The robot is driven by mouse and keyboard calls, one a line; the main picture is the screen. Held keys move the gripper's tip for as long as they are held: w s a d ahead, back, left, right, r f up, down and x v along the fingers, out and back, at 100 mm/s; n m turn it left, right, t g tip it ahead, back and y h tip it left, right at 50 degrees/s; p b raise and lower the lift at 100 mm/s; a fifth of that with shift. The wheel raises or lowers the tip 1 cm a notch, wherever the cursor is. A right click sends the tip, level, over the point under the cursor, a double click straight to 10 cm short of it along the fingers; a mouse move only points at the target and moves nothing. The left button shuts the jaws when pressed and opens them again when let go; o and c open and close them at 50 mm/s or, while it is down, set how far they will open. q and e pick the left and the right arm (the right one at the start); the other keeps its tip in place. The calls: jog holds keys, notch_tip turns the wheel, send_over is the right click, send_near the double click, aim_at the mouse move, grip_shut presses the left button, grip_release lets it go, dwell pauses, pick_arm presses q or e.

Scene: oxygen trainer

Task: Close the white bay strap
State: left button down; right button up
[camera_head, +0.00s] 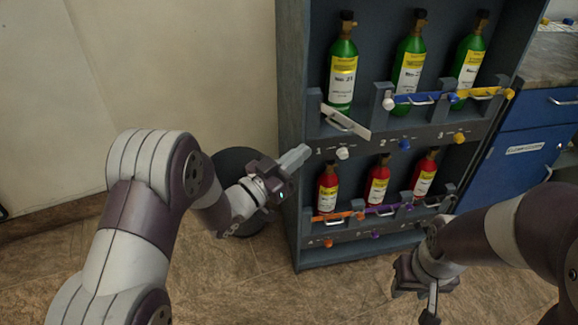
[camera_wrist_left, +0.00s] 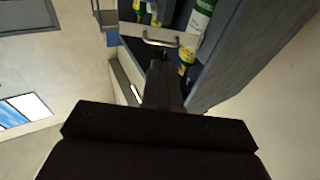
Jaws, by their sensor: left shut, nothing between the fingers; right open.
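The white bay strap (camera_head: 346,121) is a pale bar with a metal handle at the upper left bay of the grey rack. It slopes down to the right and its right end is clear of the post with the white knob (camera_head: 389,103). A green cylinder (camera_head: 342,72) stands behind it. The strap also shows in the left wrist view (camera_wrist_left: 150,35). My left gripper (camera_head: 303,152) is shut and empty, left of and below the strap, apart from it. My right gripper (camera_head: 430,300) is open and empty, low at the right, away from the rack.
Blue (camera_head: 420,98) and yellow (camera_head: 482,93) straps lie level across the other upper bays. Red cylinders (camera_head: 377,182) stand in the lower row behind orange and purple straps. A blue cabinet (camera_head: 520,160) stands at the right. Floor in front is open.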

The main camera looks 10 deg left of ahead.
pick_arm(q)
jog(key=x, duration=0.8)
jog(key=shift+b, duration=0.4)
jog(key=shift+w+d, duration=0.1)
